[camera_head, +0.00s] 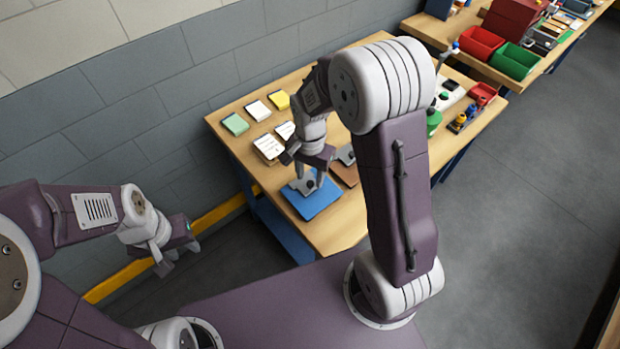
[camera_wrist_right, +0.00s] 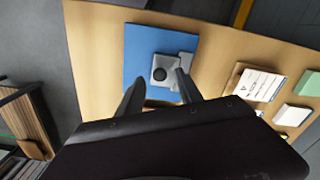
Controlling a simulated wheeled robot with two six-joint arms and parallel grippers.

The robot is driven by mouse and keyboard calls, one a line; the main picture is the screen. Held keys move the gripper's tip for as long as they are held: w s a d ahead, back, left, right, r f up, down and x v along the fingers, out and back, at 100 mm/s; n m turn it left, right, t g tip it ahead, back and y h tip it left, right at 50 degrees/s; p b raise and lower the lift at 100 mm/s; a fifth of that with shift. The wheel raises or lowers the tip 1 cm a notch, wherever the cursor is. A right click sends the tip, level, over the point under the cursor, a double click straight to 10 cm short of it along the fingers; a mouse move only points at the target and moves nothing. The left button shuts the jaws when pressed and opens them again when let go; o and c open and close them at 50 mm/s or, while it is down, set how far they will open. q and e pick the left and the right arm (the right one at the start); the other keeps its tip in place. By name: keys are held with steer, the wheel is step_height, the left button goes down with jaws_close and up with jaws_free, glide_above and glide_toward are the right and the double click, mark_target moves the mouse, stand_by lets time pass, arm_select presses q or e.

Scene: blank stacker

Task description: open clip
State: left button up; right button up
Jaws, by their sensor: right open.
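A blue clipboard (camera_head: 318,203) lies on the wooden table near its front edge. Its grey metal clip (camera_wrist_right: 180,62) with a dark round knob (camera_wrist_right: 160,74) sits along one edge of the board. My right gripper (camera_wrist_right: 158,92) is open, its two dark fingers reaching over the board on either side of the knob. It also shows in the head view (camera_head: 308,172) just above the clip; whether a finger touches cannot be told. A brown clipboard (camera_head: 347,174) lies beside the blue one, partly hidden by my right arm. My left gripper (camera_head: 172,250) hangs left of the table, away from the boards.
Paper stacks (camera_head: 268,148) and green (camera_head: 235,124), white and yellow pads stand at the table's back left. Green and red items (camera_head: 483,93) lie at the right end. Red (camera_head: 480,43) and green bins (camera_head: 514,61) stand on a farther table. The wall runs behind.

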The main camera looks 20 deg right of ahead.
steer(key=shift+f, duration=0.95)
